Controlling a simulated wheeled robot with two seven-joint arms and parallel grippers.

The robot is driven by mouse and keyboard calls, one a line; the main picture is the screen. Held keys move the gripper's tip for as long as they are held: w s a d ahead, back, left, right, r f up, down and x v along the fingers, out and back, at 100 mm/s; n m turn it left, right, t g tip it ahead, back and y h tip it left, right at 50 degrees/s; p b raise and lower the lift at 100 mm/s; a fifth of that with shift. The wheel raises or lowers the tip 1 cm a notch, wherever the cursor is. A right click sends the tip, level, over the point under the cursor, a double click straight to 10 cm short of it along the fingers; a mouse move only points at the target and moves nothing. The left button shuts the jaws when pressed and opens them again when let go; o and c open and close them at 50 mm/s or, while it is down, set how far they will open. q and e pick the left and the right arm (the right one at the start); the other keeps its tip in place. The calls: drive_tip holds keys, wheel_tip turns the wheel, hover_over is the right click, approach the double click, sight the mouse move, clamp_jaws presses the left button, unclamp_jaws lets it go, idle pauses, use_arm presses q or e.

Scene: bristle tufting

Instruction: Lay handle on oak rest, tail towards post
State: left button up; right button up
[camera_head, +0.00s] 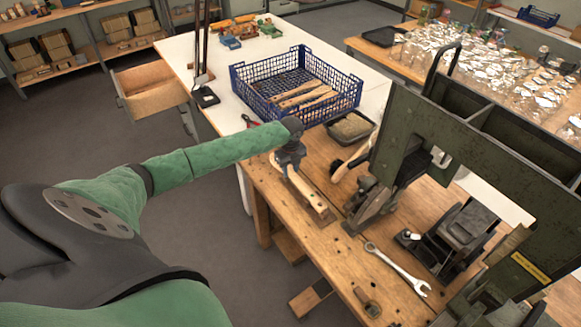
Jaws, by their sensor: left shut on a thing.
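My left gripper (291,165) comes in from the left on a green-sleeved arm and points down over the near left part of the wooden bench. It is shut on a slim pale wooden handle (304,187), partly hidden by the gripper. The handle runs from the gripper towards the lower right, low over a wooden piece that looks like the oak rest (322,214). I cannot tell whether they touch or which end is the tail. I cannot pick out the post with certainty. My right gripper is not in view.
A blue crate (345,83) with several wooden handles stands behind. A dark tray of bristle (352,127) is beside it. A large green machine (480,150) fills the right. A wrench (398,268) lies on the front of the bench.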

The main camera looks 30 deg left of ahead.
sight(291, 172)
use_arm(q)
drive_tip(key=o, duration=1)
drive_tip(key=shift+r, duration=0.35)
wheel_tip(291, 172, up, 11)
drive_tip(key=b, duration=0.4)
drive_tip(key=shift+r, duration=0.15)
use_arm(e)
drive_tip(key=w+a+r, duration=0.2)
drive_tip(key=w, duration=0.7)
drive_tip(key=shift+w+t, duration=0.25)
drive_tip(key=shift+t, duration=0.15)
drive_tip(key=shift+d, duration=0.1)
